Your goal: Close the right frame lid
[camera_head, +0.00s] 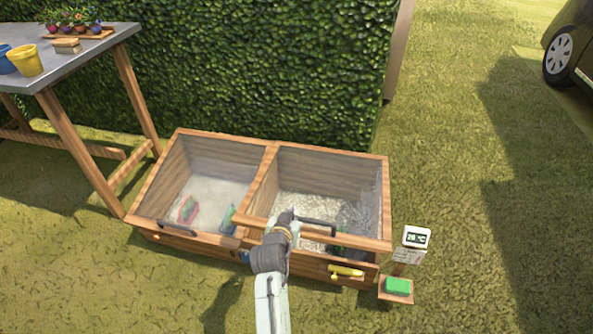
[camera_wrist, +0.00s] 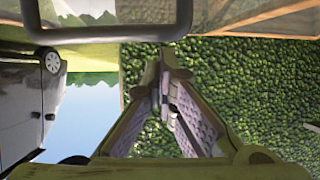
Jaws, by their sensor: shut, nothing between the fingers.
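The wooden cold frame has two glazed lids. The right lid (camera_head: 352,241) is tilted, its front rail raised above the box's front wall. Its dark handle (camera_head: 318,222) stands on the front rail; a dark handle bar (camera_wrist: 105,33) also crosses the top of the wrist view. The left lid (camera_head: 200,175) lies down on its half. My gripper (camera_head: 288,217) is at the right lid's front rail, just left of the handle. In the wrist view my gripper (camera_wrist: 162,88) has its fingertips together with nothing between them. Whether it touches the lid I cannot tell.
A yellow latch handle (camera_head: 346,271) is on the box's front. A thermometer sign (camera_head: 416,238) and a green block on a small stand (camera_head: 397,287) are at the front right. A potting table (camera_head: 80,55) is at the left, a hedge (camera_head: 260,70) behind.

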